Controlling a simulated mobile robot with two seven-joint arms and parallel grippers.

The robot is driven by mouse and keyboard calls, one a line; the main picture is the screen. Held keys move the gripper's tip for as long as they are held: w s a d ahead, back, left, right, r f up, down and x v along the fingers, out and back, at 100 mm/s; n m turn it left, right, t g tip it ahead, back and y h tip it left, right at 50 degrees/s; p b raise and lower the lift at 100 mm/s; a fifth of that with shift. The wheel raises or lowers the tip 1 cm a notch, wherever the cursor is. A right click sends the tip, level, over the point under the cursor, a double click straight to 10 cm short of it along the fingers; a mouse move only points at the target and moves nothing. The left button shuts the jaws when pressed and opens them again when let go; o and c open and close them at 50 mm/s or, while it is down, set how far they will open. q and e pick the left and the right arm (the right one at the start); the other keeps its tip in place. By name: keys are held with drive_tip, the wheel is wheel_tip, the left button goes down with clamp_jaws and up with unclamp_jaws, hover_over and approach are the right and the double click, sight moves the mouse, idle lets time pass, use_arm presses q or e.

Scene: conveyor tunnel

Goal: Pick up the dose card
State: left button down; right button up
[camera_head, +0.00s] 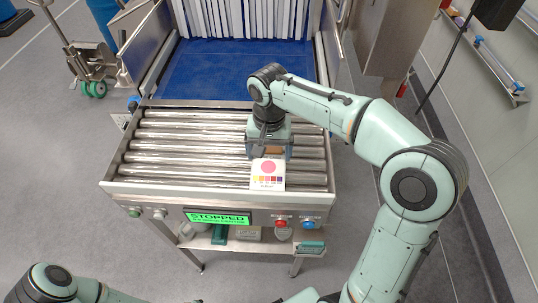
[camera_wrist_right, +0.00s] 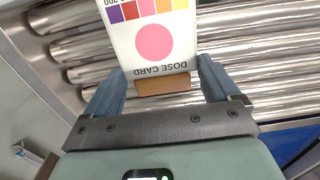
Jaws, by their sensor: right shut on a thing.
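The dose card (camera_head: 267,174) is a white card with a pink dot and a row of coloured squares, at the front right of the roller conveyor. It also shows in the right wrist view (camera_wrist_right: 153,43), with its lettering upside down. My right gripper (camera_head: 268,155) is over the rollers at the card's far edge. In the wrist view its two blue-grey fingers are shut on a brown block (camera_wrist_right: 163,84) at the card's edge, which seems to be part of the card's holder. Whether the card touches the rollers is unclear. My left gripper is not in view.
Steel rollers (camera_head: 180,150) lie bare left of the card. A blue belt (camera_head: 215,75) leads to a strip curtain (camera_head: 250,18). The front panel has a green STOPPED display (camera_head: 217,218) and red (camera_head: 281,222) and blue (camera_head: 309,225) buttons. A shelf is below.

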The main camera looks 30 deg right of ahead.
wheel_tip(320, 180, up, 11)
drive_tip(key=p, duration=0.2)
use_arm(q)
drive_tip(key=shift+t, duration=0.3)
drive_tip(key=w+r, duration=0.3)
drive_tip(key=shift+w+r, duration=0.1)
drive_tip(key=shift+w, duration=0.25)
use_arm(e)
wheel_tip(320, 180, up, 6)
hover_over(268, 156)
drive_tip(key=shift+s, duration=0.1)
drive_tip(key=shift+o, duration=0.3)
drive_tip(key=c, duration=0.5)
